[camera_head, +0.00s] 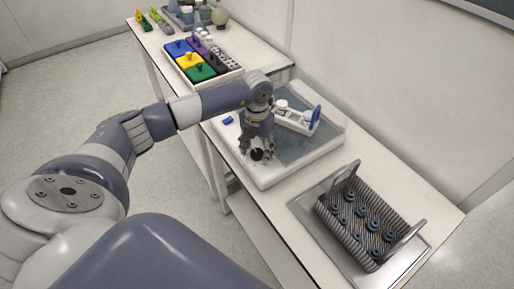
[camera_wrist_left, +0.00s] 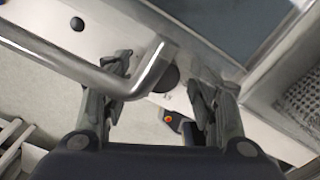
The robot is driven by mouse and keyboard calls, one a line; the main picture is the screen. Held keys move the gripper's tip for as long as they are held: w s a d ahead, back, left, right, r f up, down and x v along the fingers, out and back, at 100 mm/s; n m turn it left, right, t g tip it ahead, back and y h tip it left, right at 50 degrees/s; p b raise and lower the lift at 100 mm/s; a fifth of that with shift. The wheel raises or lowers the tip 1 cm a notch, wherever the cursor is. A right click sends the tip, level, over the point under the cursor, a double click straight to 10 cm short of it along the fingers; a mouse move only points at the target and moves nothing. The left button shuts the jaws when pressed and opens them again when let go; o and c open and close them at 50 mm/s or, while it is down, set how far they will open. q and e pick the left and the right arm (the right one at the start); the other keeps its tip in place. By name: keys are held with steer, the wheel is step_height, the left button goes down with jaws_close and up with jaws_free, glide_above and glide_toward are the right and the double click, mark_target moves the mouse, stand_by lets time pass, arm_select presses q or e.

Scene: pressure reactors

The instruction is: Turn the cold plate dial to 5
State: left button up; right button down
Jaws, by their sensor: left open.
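The cold plate (camera_head: 331,138) is a white, low box with a grey-blue top on the bench. A black round dial (camera_head: 257,154) is on its near side. My left gripper (camera_head: 257,148) is at this side of the plate, with its fingers pointing down around the dial. In the left wrist view its two fingers (camera_wrist_left: 165,92) stand apart, and a dark round knob (camera_wrist_left: 170,79) shows between them, partly behind a bent metal bar. I cannot tell whether the fingers touch it. The dial's setting is not readable. My right gripper is not in view.
A white device with a blue end (camera_head: 297,119) lies on the cold plate. A metal rack with handles (camera_head: 363,222) stands on a tray to the right. A tray of coloured blocks (camera_head: 200,60) is farther back.

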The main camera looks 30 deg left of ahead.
arm_select(q)
steer(key=c, duration=1.1)
steer(key=shift+o, duration=0.2)
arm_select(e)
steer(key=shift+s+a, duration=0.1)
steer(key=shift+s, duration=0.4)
arm_select(q)
steer(key=shift+n, duration=0.3)
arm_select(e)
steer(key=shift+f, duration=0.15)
arm_select(q)
steer(key=n, duration=0.2)
steer(key=shift+n, duration=0.4)
steer(key=n, duration=0.5)
steer(key=shift+r+b, duration=0.1)
steer(key=shift+b, duration=0.2)
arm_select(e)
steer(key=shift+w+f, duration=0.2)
arm_select(q)
steer(key=shift+n, duration=0.3)
steer(key=shift+w, duration=0.1)
steer(key=o, duration=1.1)
steer(key=shift+a, duration=0.1)
steer(key=shift+c, duration=0.2)
